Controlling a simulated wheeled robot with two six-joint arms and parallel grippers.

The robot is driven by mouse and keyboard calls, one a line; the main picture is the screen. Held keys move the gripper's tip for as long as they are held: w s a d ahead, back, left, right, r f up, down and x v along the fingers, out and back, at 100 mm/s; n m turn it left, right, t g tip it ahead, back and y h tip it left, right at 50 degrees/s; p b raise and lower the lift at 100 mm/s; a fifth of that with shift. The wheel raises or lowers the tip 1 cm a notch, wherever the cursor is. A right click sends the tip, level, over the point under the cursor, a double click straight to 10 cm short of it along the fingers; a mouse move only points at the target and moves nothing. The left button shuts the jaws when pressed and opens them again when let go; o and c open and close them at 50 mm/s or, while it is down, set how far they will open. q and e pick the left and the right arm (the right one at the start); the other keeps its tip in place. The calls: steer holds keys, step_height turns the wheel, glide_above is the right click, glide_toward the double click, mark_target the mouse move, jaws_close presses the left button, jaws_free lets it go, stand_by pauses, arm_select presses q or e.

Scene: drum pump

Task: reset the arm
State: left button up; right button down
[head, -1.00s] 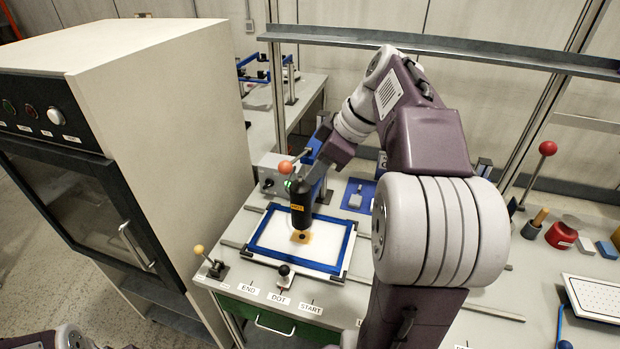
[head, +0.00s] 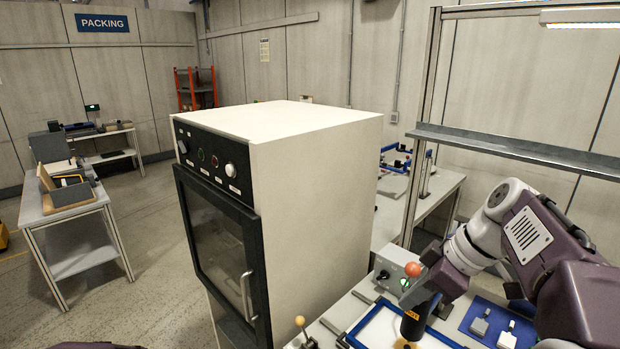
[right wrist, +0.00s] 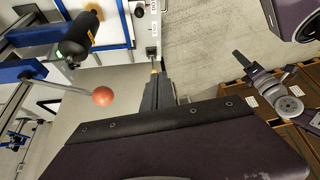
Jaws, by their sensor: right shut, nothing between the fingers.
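My right arm comes in from the right in the head view. Its gripper (head: 447,284) is just right of the red ball knob (head: 413,269) of a lever. In the right wrist view its dark fingers (right wrist: 157,76) are shut and empty, apart from the red knob (right wrist: 103,96). The black hot head (head: 415,318) stands below the gripper over the blue-framed plate (head: 372,325), which is partly cut off. My left arm shows at the right of the right wrist view, with its gripper (right wrist: 241,62) small; its jaw opening cannot be made out.
A large cream cabinet with a dark glass door (head: 222,250) stands left of the bench. A grey control box (head: 392,275) sits behind the lever. A metal shelf rail (head: 515,148) crosses above my right arm. A packing table (head: 75,230) stands far left, with open floor between.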

steer(key=s+a+f+m+g+h, duration=0.15)
steer(key=s+a+f, duration=0.25)
steer(key=f, duration=0.5)
steer(key=s+a+f+m+g+h, duration=0.1)
steer(key=s+a+f+g, duration=0.3)
steer(key=f, duration=0.5)
steer(key=s+d+f+m+t+h, duration=0.1)
steer(key=d+f+m+t, duration=0.2)
steer(key=f+m, duration=0.3)
steer(key=shift+s+d+f+m+h, duration=0.2)
steer(key=shift+d+m+h, duration=0.15)
steer(key=shift+m, duration=0.6)
steer(key=shift+t, duration=0.25)
